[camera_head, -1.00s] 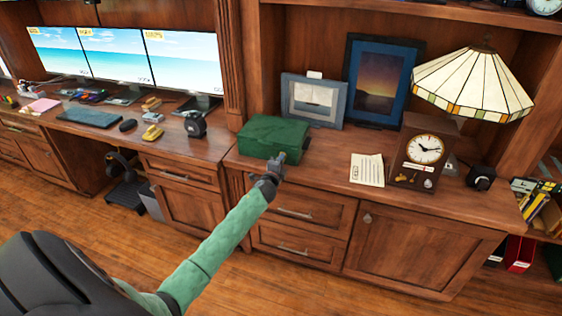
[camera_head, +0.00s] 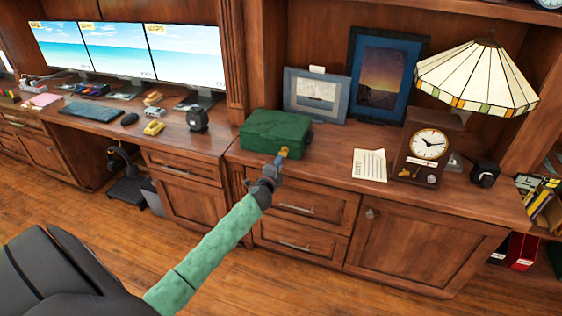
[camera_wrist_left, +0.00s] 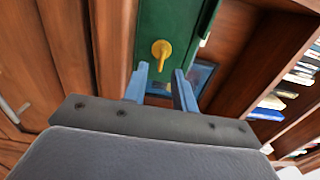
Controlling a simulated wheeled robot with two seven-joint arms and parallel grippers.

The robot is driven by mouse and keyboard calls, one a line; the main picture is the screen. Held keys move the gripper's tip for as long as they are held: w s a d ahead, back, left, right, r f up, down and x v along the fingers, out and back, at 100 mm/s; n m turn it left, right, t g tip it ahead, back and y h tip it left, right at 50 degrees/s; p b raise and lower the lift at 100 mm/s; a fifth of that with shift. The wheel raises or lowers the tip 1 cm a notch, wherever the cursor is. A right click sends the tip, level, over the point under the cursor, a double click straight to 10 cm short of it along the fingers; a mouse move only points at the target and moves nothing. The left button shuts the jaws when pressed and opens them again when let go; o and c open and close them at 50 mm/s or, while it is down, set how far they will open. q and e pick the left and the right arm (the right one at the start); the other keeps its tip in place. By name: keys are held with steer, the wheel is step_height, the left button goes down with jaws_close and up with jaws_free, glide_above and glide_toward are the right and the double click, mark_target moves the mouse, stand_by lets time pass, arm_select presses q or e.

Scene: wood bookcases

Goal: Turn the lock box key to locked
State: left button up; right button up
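The green lock box (camera_head: 274,133) sits on the wooden counter, below two framed pictures. Its yellow key (camera_head: 284,152) shows on the front face, just beyond my left gripper. In the left wrist view the key (camera_wrist_left: 161,52) has a round head and a stem pointing down in the picture, against the green box face (camera_wrist_left: 183,25). My left gripper (camera_head: 279,161) is in front of the box. My right gripper is not in view.
A paper sheet (camera_head: 370,165), a wooden clock (camera_head: 424,157) and a stained-glass lamp (camera_head: 477,80) stand to the right on the counter. Drawers lie below the box.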

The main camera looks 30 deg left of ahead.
arm_select(q)
steer(key=shift+v, duration=0.85)
steer(key=s+a+f+n+g+y, duration=0.1)
steer(key=s+a+n+g+y, duration=0.25)
steer(key=n+g, duration=0.4)
steer(key=s+d+f+n+g+h, duration=0.2)
steer(key=s+d+f+h, duration=0.1)
steer(key=s+d, duration=0.75)
steer(key=s+d+f+n+g+h, duration=0.2)
steer(key=s+d+f, duration=0.1)
steer(key=s+d, duration=0.7)
steer(key=s+d+f+n+g+h, duration=0.1)
steer(key=s+d+f+g+h, duration=0.15)
steer(key=s+d, duration=0.7)
steer(key=s+d+f+g+h, duration=0.1)
steer(key=s+d+f, duration=0.2)
steer(key=s, duration=0.3)
steer(key=s+d+f+g, duration=0.1)
steer(key=s+d+f, duration=0.1)
steer(key=s+d, duration=0.3)
steer(key=shift+s+f+n+h, duration=0.35)
steer(key=shift+s+h, duration=0.05)
steer(key=shift+s, duration=0.85)
